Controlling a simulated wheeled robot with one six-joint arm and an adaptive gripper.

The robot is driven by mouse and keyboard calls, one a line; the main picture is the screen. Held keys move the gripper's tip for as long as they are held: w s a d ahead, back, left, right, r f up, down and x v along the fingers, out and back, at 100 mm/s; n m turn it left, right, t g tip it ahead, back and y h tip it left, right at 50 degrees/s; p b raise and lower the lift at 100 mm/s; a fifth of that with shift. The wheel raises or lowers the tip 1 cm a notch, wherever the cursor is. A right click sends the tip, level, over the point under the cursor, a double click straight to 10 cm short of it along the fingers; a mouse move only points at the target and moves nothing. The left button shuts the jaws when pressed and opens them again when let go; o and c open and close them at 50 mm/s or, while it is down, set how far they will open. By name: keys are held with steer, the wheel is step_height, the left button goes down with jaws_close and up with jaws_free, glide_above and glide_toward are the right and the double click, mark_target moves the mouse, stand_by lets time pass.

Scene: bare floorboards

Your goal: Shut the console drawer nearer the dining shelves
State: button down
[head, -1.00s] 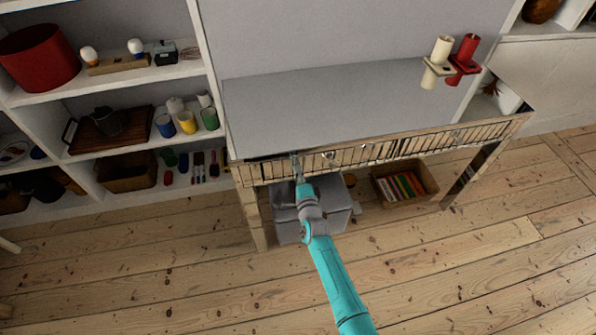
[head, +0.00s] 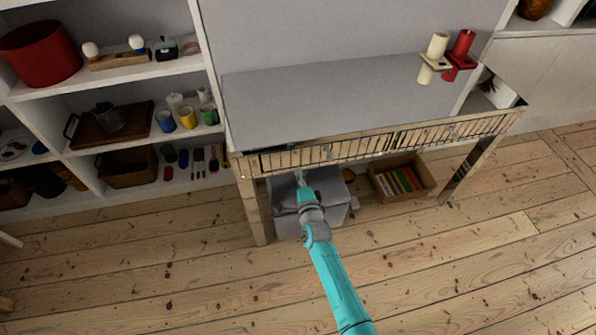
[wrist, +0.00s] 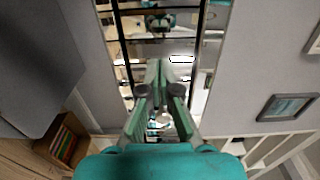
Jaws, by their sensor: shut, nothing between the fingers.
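The console (head: 330,100) has a grey top and a mirrored, slatted-looking front. Its left drawer (head: 335,152) is the one nearer the open shelves with cups and plates. That drawer front looks nearly in line with the right drawer (head: 455,131); a dark strip shows at its left top edge, and I cannot tell whether a small gap is left. My gripper (head: 301,176) is shut and empty, just below and in front of the left drawer. In the wrist view my gripper (wrist: 162,75) points at a mirrored front (wrist: 125,50) that reflects it. Contact is not clear.
White shelves (head: 205,60) with dishes stand left of the console. A grey bin (head: 340,205) and a book crate (head: 400,182) sit beneath it. Floorboards in front (head: 450,260) are clear.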

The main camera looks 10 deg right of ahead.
steer(key=s, duration=0.9)
steer(key=shift+d, duration=0.25)
steer(key=shift+f, duration=0.1)
steer(key=s+d+n+g, duration=0.1)
steer(key=s+d+n, duration=0.25)
steer(key=s, duration=1.05)
steer(key=s+d+n, duration=0.2)
steer(key=s+n, duration=0.3)
steer(key=s, duration=0.8)
steer(key=s+d+r+n+g+h, duration=0.1)
steer(key=s+r+n+g, duration=0.1)
steer(key=s+r+n, duration=0.7)
steer(key=s+r, duration=0.8)
steer(key=s, duration=0.3)
steer(key=shift+s+d+r, duration=0.15)
steer(key=shift+s+d, duration=0.2)
steer(key=shift+d, duration=0.05)
